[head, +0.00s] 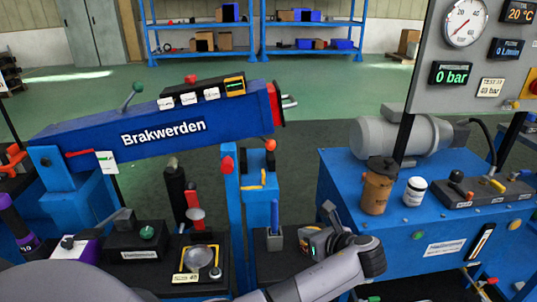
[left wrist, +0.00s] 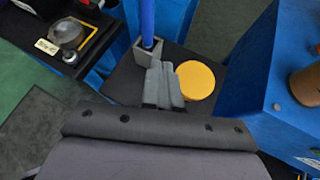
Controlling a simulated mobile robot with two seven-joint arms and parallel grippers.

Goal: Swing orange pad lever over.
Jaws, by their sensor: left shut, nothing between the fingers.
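A round orange-yellow pad (left wrist: 199,80) lies on a dark plate in the left wrist view, just right of my left gripper's fingers. I cannot tell from this view how its lever is mounted. My left gripper (left wrist: 160,84) is shut and empty, its fingers pointing at the dark plate between the pad and a grey holder. Whether the fingers touch the pad is not clear. In the head view my left gripper (head: 327,208) is beside the blue cabinet, and my wrist hides the pad there. My right gripper is not in view.
A blue rod (left wrist: 147,22) stands in a grey square holder (left wrist: 147,52) close to the fingers. The blue cabinet (head: 340,180) bears a brown cup (head: 378,188) and a white jar (head: 415,192). A blue crane beam marked Brakwerden (head: 160,130) stands at left.

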